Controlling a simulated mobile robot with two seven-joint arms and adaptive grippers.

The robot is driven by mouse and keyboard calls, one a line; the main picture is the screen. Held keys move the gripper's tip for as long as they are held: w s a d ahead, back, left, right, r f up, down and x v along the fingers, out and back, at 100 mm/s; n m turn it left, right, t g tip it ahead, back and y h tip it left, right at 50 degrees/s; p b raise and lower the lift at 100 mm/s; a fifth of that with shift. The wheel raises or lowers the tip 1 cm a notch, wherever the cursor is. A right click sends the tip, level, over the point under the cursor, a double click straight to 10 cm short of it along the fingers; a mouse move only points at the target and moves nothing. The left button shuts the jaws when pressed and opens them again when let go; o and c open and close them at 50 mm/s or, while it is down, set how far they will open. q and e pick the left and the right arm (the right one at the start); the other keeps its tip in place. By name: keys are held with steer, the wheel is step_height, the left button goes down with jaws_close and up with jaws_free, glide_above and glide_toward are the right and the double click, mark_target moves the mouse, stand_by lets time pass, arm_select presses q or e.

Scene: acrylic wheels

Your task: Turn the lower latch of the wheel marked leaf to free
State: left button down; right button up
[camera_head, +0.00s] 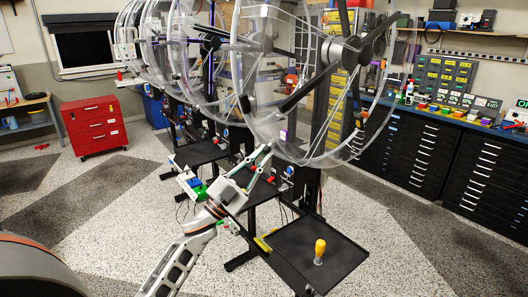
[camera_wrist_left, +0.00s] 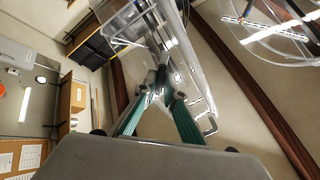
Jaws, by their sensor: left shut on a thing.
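Several clear acrylic wheels stand in a row; the nearest wheel (camera_head: 330,150) has dark spokes and a small purple mark (camera_head: 283,135) low on its rim. I cannot make out a leaf mark. My left gripper (camera_head: 267,150) reaches up from below to the lower left rim of the nearest wheel. In the left wrist view its teal fingers (camera_wrist_left: 161,93) close together on a small dark piece (camera_wrist_left: 161,76) at the clear rim, apparently a latch. The fingertips hide much of it, so its turn position cannot be told. My right gripper is not in view.
A black tray (camera_head: 290,250) with a yellow-handled tool (camera_head: 320,250) stands low in front of the wheels. More trays and stands lie behind the gripper. A red cabinet (camera_head: 93,125) is at left, dark drawers (camera_head: 415,150) at right. Speckled floor is free at left.

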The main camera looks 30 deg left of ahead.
arm_select(q)
steer(key=n, duration=0.4)
steer(key=shift+n, duration=0.3)
steer(key=n, duration=0.3)
steer(key=shift+n, duration=0.3)
steer(key=c, duration=2.4)
jaws_free()
steer(key=shift+n, duration=0.3)
steer(key=shift+c, duration=0.2)
steer(key=o, duration=0.5)
steer(key=shift+c, duration=0.2)
steer(key=b+v, duration=0.1)
steer(key=v, duration=0.6)
